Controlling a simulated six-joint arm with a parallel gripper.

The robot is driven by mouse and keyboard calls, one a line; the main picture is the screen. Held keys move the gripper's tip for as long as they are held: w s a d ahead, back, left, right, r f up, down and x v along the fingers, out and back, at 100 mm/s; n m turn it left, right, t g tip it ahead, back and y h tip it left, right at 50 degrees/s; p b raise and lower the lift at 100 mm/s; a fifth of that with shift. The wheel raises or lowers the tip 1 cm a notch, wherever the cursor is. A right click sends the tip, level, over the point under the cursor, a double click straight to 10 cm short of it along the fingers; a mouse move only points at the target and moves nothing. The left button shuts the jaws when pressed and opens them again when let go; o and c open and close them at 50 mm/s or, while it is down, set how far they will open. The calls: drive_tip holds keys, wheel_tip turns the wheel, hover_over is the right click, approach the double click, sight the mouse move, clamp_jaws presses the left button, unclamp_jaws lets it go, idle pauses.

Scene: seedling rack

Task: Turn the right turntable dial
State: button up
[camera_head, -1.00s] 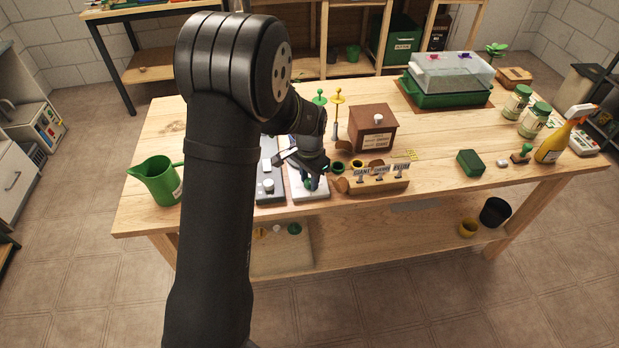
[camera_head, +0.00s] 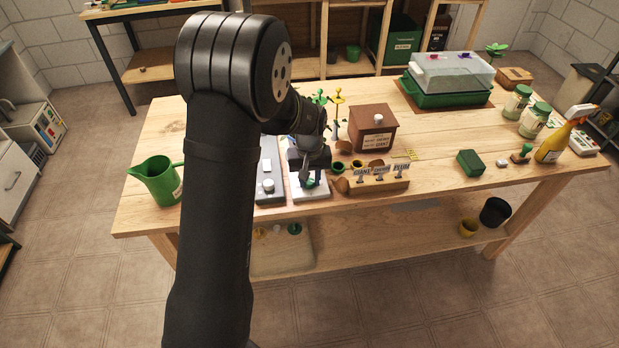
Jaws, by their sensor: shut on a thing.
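A white turntable base (camera_head: 311,194) lies flat near the front edge of the workbench. A small green dial (camera_head: 309,183) sits on its front part. My gripper (camera_head: 309,177) points down over this base and is shut on the green dial. My wrist and fingers cover the back of the base and part of the dial. A grey panel (camera_head: 271,157) with a white knob (camera_head: 268,185) lies just left of the base, partly behind my arm.
A wooden block (camera_head: 376,181) with labelled tags stands close right of my gripper, with small pots around it. A brown wooden box (camera_head: 372,127) stands behind. A green watering can (camera_head: 158,180) stands at the left. Free tabletop lies right of the block.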

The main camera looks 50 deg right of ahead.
sight(309, 181)
drive_tip(key=n, duration=0.4)
drive_tip(key=shift+n, duration=0.3)
idle(0.3)
drive_tip(key=o, duration=1)
drive_tip(key=shift+c, duration=0.2)
drive_tip(key=shift+r, duration=0.1)
wheel_tip(309, 181, up, 17)
drive_tip(key=shift+r, duration=0.15)
